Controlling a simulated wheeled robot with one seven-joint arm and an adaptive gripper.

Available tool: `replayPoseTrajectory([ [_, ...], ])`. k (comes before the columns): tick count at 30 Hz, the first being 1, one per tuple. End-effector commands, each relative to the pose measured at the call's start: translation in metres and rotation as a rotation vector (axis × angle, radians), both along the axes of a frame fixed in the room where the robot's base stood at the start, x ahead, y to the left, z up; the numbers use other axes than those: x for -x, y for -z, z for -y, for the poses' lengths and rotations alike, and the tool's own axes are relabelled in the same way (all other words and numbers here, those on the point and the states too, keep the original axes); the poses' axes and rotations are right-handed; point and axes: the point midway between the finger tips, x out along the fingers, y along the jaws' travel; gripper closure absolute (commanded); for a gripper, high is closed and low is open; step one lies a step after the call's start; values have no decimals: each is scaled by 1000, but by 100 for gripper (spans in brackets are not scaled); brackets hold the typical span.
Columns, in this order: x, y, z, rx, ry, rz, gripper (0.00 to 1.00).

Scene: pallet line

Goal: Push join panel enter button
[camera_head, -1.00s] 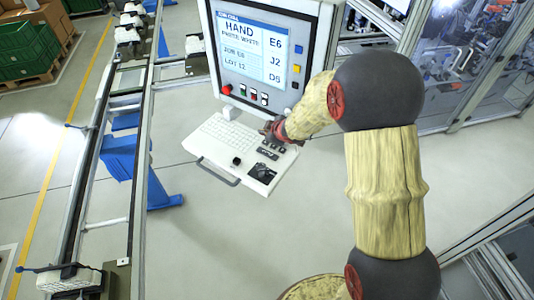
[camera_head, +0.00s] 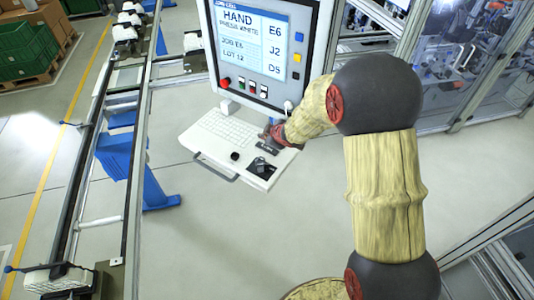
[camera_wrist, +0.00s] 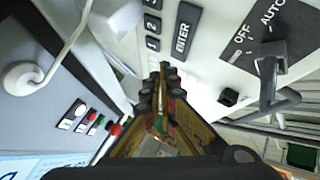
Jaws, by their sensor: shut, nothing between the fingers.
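The panel is a grey console (camera_head: 310,50) with a lit screen (camera_head: 252,40) and a white keyboard shelf (camera_head: 195,140). The black ENTER button (camera_wrist: 185,30) lies beside the number keys 1 and 2 (camera_wrist: 152,35) in the wrist view. In the head view it seems to be the dark key (camera_head: 267,148) just below my gripper (camera_head: 268,134). My gripper is shut and empty. In the wrist view its fingertips (camera_wrist: 163,68) point at the white shelf, short of the ENTER button and apart from it in the picture. The number keys are mostly hidden in the head view.
An OFF/AUTO selector switch (camera_wrist: 270,60) and a small black knob (camera_wrist: 229,97) stand near the keys. A white cable (camera_wrist: 70,45) hangs from the console. A conveyor (camera_head: 125,150) runs at left; a glazed enclosure (camera_head: 470,60) stands at right.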

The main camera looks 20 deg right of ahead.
Motion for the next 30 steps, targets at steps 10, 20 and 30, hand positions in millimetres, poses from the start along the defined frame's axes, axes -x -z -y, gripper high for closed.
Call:
replayPoseTrajectory([
  [10, 0, 33, 0, -2, 0, 0, 100],
  [20, 0, 32, 0, -1, 0, 0, 100],
  [30, 0, 32, 0, -2, 0, 0, 100],
])
